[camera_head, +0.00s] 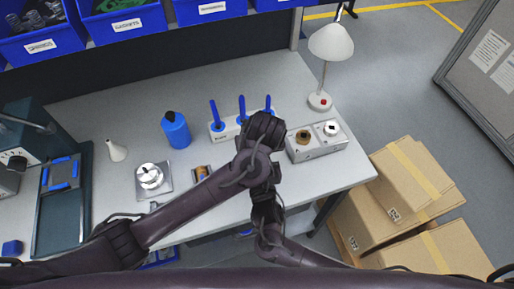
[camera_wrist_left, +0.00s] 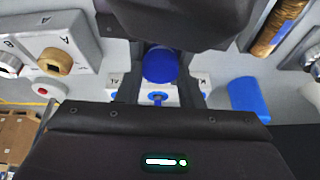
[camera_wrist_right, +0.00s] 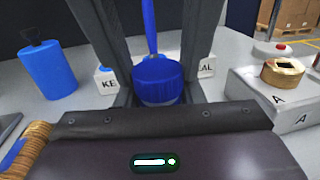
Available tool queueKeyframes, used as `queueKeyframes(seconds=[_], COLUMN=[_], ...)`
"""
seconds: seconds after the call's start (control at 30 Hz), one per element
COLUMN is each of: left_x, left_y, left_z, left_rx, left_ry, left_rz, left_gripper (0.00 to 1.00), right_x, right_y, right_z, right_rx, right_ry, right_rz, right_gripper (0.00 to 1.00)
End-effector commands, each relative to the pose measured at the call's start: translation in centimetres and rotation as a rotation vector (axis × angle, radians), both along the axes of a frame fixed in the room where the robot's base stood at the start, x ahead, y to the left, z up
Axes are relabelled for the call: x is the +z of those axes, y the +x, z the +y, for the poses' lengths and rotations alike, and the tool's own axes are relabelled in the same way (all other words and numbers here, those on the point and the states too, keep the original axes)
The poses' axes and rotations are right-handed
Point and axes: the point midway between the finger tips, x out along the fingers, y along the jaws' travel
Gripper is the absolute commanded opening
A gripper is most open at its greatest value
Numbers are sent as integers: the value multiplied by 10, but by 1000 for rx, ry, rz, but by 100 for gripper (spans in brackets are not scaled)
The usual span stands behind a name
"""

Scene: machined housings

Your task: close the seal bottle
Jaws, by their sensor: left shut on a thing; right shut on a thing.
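A ribbed blue cap (camera_wrist_right: 158,78) sits at or on the top of a pale bottle body (camera_wrist_right: 158,101) in the right wrist view; I cannot tell whether it is fully seated. The cap also shows in the left wrist view (camera_wrist_left: 160,66), between the fingers of my left gripper (camera_wrist_left: 161,80), which is shut on it. My right gripper (camera_wrist_right: 157,93) appears shut on the bottle body below, which is mostly hidden. In the head view both grippers meet in front of the rack, and my arms hide the bottle.
A white rack (camera_head: 228,130) with upright blue handles stands just behind the grippers. A grey housing block (camera_head: 318,143) is at right, with a lamp (camera_head: 331,45) behind it. A blue bottle (camera_head: 176,131), a white conical bottle (camera_head: 116,151) and a metal fixture (camera_head: 150,178) stand left.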

Motion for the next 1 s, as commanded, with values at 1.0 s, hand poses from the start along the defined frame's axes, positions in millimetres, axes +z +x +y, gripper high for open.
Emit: queueKeyframes(seconds=[1.0], left_x=[6], left_y=[2], left_z=[-1], left_rx=[3], left_ry=[-16], left_rz=[-17], left_gripper=[13], right_x=[-6], right_y=[0], right_z=[-3], right_rx=[-3], right_ry=[-12], right_rz=[12], right_gripper=[0])
